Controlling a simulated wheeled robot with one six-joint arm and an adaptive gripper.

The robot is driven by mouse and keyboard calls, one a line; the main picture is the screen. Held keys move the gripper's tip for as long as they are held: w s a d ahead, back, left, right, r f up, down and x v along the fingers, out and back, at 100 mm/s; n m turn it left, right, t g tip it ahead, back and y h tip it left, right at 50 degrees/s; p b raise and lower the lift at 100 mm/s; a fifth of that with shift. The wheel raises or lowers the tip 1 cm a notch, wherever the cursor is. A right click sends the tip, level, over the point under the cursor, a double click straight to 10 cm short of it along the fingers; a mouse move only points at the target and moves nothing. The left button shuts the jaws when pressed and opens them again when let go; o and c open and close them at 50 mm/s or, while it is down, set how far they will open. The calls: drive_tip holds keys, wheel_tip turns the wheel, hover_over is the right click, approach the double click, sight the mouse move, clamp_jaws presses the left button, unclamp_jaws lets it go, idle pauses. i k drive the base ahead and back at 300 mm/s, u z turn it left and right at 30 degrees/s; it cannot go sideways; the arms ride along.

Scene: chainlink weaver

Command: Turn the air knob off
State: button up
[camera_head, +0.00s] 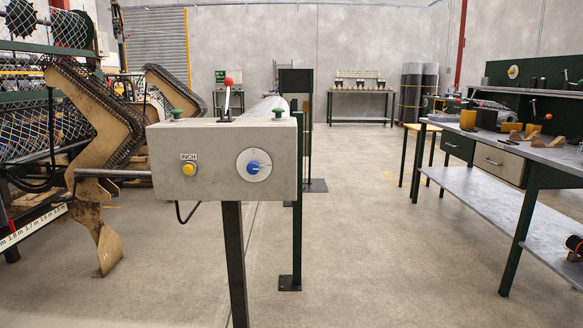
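A grey control box (222,190) stands in the middle on a dark post. A blue knob (253,167) sits on a round white dial on the right of its front face. The knob's pointer appears to face right; the dial's markings are too small to read. No air label is legible at this knob. A yellow button (189,169) labelled "INCH" is on the left of the same face. A red-topped lever (228,92) and green buttons (279,113) are on the box's top. My gripper is not in view.
Weaving machinery (100,140) with chainlink mesh fills the left. A workbench (545,152) with tools stands at right; its green back panel carries another round dial (513,72). Concrete floor (380,250) between the box and bench is open. A thin post (297,230) stands right of the box.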

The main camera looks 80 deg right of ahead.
sight(253, 168)
drive_tip(key=z, duration=2.3)
drive_tip(key=k, duration=1.3)
drive_tip(key=u, duration=0.65)
drive_tip(key=i, duration=0.5)
drive_tip(key=u, duration=0.8)
drive_tip(key=i, duration=0.75)
drive_tip(key=z, duration=0.55)
drive_tip(key=i, duration=0.7)
drive_tip(key=z, duration=0.7)
